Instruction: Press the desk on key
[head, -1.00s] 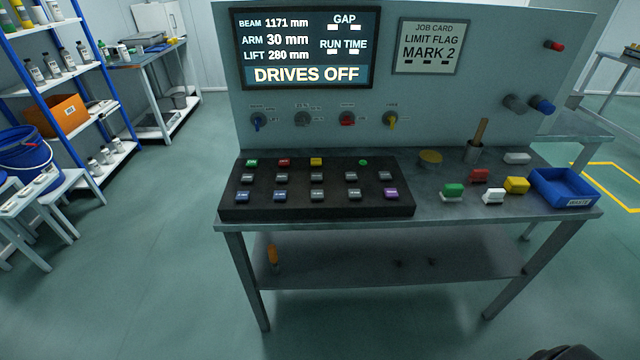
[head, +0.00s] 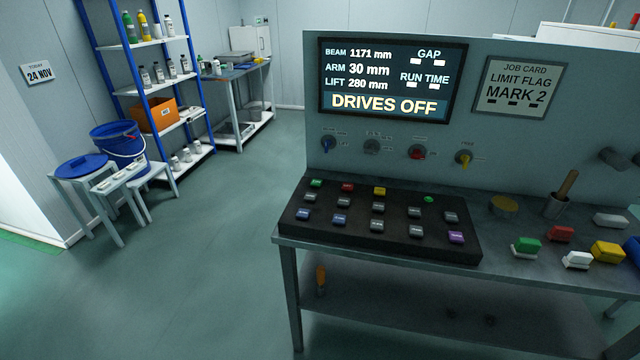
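A black key desk (head: 372,241) lies on the left part of the metal bench and carries rows of small keys. Its back row has a green key (head: 316,183), a red key (head: 347,187), a yellow key (head: 379,191) and a small round green light or button (head: 428,199). The nearer rows hold grey and blue keys and one purple key (head: 456,237). The key labels are too small to read. The screen (head: 391,78) above reads "DRIVES OFF", beam 1171 mm, arm 30 mm, lift 280 mm. Neither of my grippers is in view.
Knobs line the panel below the screen, including a yellow one (head: 464,158). Coloured blocks, such as a green one (head: 526,247), sit on the bench's right side. A blue bucket (head: 118,146) and shelving stand at left. Floor between them and the bench is clear.

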